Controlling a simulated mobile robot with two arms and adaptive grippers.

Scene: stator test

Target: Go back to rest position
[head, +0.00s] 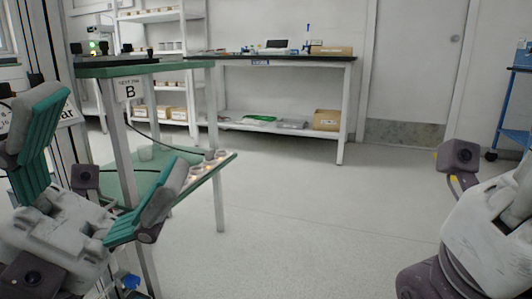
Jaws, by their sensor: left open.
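My left gripper (115,140) is at the left edge of the head view, with its two teal-padded fingers spread wide. Nothing is between them. One finger points up at the far left and the other slants up to the right, in front of the green-topped test station marked B (145,67). My right arm (490,230) comes in at the lower right, with a small dark camera block on it. Its fingers do not show.
Station B has a lower green shelf (147,179) with small lit parts at its edge, close behind my left gripper. A workbench (345,80) stands at the back wall. A blue cart (516,100) is at the far right. The middle floor (310,215) is clear.

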